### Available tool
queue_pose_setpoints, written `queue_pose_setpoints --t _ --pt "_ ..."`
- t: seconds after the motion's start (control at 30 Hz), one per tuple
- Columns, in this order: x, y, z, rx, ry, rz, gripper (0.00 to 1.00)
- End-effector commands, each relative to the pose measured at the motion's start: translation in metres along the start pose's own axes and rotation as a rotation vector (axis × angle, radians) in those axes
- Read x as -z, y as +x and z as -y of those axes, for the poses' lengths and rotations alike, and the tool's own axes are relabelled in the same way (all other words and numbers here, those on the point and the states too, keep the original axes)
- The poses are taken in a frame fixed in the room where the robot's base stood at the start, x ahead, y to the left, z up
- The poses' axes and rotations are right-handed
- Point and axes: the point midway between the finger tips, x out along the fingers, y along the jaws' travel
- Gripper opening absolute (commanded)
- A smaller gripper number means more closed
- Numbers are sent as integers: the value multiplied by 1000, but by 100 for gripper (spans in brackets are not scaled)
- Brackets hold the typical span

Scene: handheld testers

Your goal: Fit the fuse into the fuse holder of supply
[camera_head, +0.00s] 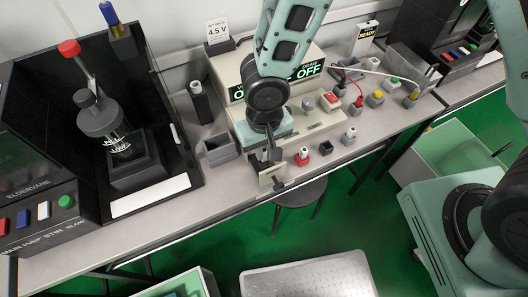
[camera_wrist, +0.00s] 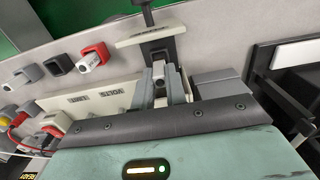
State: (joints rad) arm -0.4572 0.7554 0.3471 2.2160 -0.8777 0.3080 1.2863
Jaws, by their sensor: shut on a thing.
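The supply (camera_head: 222,70) is a beige box on the bench with a lit green display that reads OFF. A beige drawer-like fuse holder (camera_head: 271,179) with a dark knob stands out from its front, and it also shows in the wrist view (camera_wrist: 152,38). My gripper (camera_head: 266,157) points down just over this holder. In the wrist view my gripper (camera_wrist: 160,88) is shut on a small light grey piece, which I take to be the fuse (camera_wrist: 158,72). Its lower end is hidden, so I cannot tell whether it touches the holder.
A grey open box (camera_head: 220,149) is left of the gripper. Red (camera_head: 302,156) and grey (camera_head: 350,136) sockets stand to the right near the bench edge. A stool (camera_head: 302,190) is below the bench.

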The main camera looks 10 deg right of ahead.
Motion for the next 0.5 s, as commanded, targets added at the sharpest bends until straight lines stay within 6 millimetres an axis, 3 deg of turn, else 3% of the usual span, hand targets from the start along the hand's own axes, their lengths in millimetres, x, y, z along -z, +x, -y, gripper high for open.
queue_pose_setpoints --t 0.13,0.5 --pt "0 19 0 0 -1 1 0" --pt "0 23 0 0 2 -1 0"
